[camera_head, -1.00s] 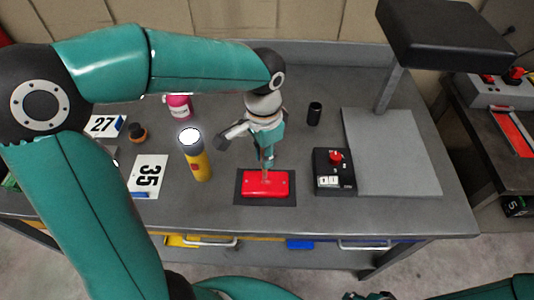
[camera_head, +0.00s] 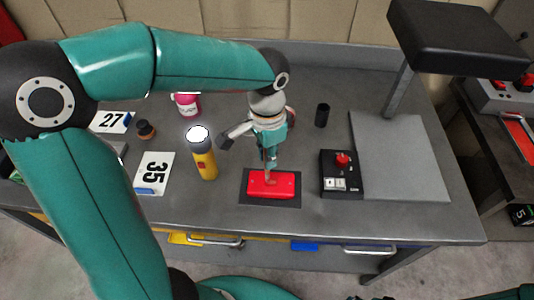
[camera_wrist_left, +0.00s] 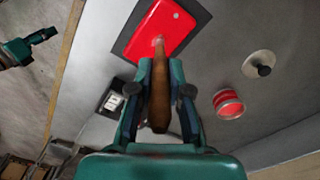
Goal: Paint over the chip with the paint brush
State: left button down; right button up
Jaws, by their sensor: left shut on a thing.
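My left gripper (camera_head: 270,160) is shut on the paint brush, above the red panel (camera_head: 284,186) on its dark mat (camera_head: 256,200). In the left wrist view the gripper (camera_wrist_left: 160,82) grips the brush's brown wooden handle (camera_wrist_left: 160,95). The brush points at the red panel (camera_wrist_left: 170,20), and its tip lies over the panel's near part. I cannot tell whether it touches. A small light spot (camera_wrist_left: 176,15) shows on the panel; I cannot tell if it is the chip. My right gripper is not clearly in view.
A yellow flashlight (camera_head: 206,166) stands left of the mat. A control box with a red button (camera_head: 340,185) is on the right, beside a grey plate (camera_head: 400,160) with a black-topped post.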

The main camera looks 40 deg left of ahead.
pick_arm(q)
jog(key=shift+w+d, duration=0.25)
jog(key=shift+d, duration=0.2)
jog(key=shift+w+d, duration=0.35)
jog(key=shift+d, duration=0.3)
jog(key=shift+a, duration=0.15)
jog(key=shift+s+a, duration=0.4)
jog(key=shift+a, duration=0.15)
dwell(0.5)
jog(key=shift+s+a, duration=0.35)
jog(key=shift+a, duration=0.25)
